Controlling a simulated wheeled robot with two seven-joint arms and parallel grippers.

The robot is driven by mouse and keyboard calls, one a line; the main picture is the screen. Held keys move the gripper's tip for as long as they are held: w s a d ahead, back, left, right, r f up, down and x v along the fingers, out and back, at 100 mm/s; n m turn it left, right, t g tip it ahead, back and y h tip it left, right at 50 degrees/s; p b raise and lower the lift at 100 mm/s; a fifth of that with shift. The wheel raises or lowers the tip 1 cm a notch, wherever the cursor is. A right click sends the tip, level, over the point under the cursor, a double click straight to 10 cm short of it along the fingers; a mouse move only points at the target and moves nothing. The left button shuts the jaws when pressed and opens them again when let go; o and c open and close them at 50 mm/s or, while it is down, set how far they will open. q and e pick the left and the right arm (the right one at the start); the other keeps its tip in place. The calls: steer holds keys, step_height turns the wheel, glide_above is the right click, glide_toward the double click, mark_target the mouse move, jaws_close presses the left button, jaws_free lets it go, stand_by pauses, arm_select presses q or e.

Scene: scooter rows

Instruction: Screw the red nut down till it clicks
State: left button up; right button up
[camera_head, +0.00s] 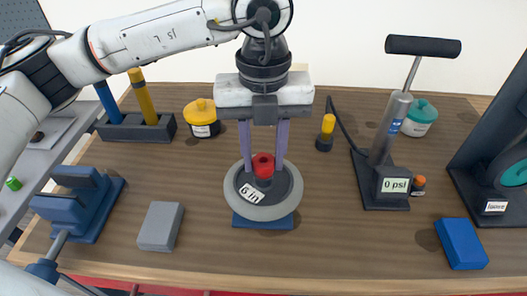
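The red nut (263,164) sits on a dark upright hub at the centre of a grey wheel (284,204) marked "6 in". The wheel lies flat on a blue base (263,222) on the bench. My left gripper (263,167) points straight down over the wheel. Its two purple fingers stand on either side of the nut, with no clear gap at their tips, and look shut on it. The lower part of the hub and the nut's thread are hidden. My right gripper is not in view.
A grey block (161,226) and a blue vise (80,203) are to the left. A pump (388,150) reading "0 psi" and a blue box (461,243) stand to the right. Yellow-lidded (201,117) and teal-lidded (419,117) pots stand behind. The bench (330,235) is clear right of the wheel.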

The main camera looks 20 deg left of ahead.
arm_select(q)
steer(key=shift+f+m+b, duration=0.15)
steer(key=shift+m+b, duration=0.35)
steer(key=shift+m, duration=0.3)
steer(key=m+b, duration=0.1)
steer(key=m, duration=0.2)
steer(key=m+b, duration=0.2)
steer(key=m, duration=0.7)
steer(key=shift+b, duration=0.4)
steer(key=m, duration=0.3)
steer(key=shift+b, duration=0.3)
steer(key=m, duration=0.4)
steer(key=shift+b, duration=0.35)
steer(key=shift+r+m, duration=0.2)
steer(key=shift+m, duration=0.4)
